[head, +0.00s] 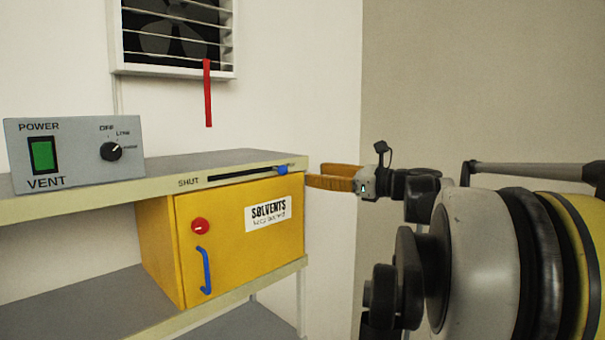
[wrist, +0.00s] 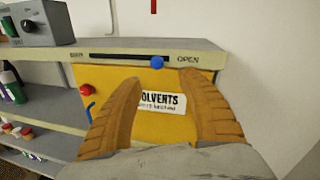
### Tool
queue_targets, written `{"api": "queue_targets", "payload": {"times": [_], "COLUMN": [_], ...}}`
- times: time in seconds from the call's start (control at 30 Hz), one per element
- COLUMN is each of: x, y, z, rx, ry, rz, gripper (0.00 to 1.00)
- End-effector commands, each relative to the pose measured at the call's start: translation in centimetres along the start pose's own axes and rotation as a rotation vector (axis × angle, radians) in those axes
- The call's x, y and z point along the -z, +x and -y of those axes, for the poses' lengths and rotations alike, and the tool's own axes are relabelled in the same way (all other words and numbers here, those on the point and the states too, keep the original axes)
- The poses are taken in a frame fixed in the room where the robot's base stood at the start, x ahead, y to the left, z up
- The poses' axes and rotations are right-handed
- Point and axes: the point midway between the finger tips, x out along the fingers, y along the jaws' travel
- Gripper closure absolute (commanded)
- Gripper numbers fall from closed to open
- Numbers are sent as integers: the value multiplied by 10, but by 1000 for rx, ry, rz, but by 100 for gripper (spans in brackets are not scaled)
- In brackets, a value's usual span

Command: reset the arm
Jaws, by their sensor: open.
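My gripper (head: 335,178) is open and empty in the head view, to the right of the shelf unit and level with its top shelf. In the wrist view its two orange-brown fingers (wrist: 165,105) stand wide apart, with the yellow solvents cabinet (wrist: 150,128) beyond them. The cabinet (head: 225,235) also shows in the head view, its door closed, with a red knob and a blue handle. A blue slider knob (head: 282,169) sits at the right end of its slot in the shelf edge, near the word OPEN, which reads in the wrist view. I see no contact between the fingers and the slider.
A grey vent control box (head: 75,155) with a green switch and a dial stands on the top shelf. A louvred fan vent (head: 175,35) with a red strip hangs on the wall above. Bottles (wrist: 12,85) stand on the lower left shelf. Bare wall lies right of the shelf.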

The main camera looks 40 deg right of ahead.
Motion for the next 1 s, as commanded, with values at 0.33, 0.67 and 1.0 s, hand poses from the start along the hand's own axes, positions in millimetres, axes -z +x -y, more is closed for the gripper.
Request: {"api": "queue_targets", "payload": {"times": [0.33,0.67,1.0], "x": [0,0,75], "y": [-12,-12,30], "z": [0,0,-96], "rx": [-1,-1,-129], "ry": [0,0,-209], "rz": [0,0,-134], "gripper": [52,52,52]}}
